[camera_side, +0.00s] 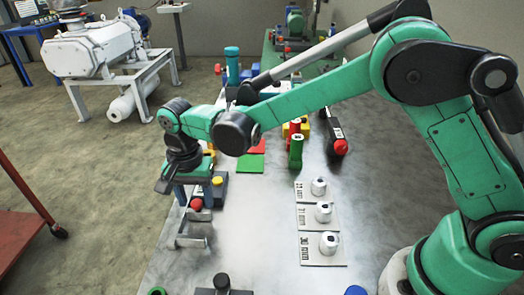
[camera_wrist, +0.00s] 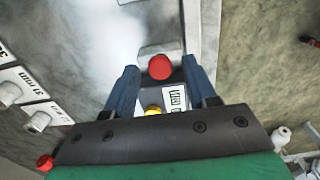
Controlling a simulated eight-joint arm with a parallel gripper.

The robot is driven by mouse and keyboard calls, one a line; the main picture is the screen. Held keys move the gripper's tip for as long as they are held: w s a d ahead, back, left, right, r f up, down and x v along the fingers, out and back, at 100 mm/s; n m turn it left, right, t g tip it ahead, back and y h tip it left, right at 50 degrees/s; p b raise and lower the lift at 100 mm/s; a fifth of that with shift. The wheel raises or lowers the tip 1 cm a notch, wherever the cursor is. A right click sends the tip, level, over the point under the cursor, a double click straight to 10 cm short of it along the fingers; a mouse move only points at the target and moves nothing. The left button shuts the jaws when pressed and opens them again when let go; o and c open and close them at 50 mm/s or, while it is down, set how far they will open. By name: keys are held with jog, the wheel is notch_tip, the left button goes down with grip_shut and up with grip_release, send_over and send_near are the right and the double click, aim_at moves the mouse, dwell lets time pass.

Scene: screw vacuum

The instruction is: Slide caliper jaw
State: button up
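The caliper stand (camera_side: 193,238) is a grey metal frame near the table's left edge. A red knob (camera_side: 197,204) and a yellow button (camera_side: 217,180) show beside it, at a dark block under my gripper. My gripper (camera_side: 192,198) points down there with its two blue fingers apart. In the wrist view, the red knob (camera_wrist: 160,67) sits between the open fingertips, with a gap on both sides. The yellow button (camera_wrist: 153,110) and a white printed label (camera_wrist: 177,98) show nearer the palm. My wrist hides much of the device, so I cannot tell which part is the sliding jaw.
Three labelled plates with metal cylinders (camera_side: 328,243) stand to the right. Green and red pads (camera_side: 250,163), a green cylinder (camera_side: 296,152) and a black tool with a red knob (camera_side: 340,147) lie farther back. The table's middle is clear.

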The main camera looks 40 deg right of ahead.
grip_shut()
dwell(1.2)
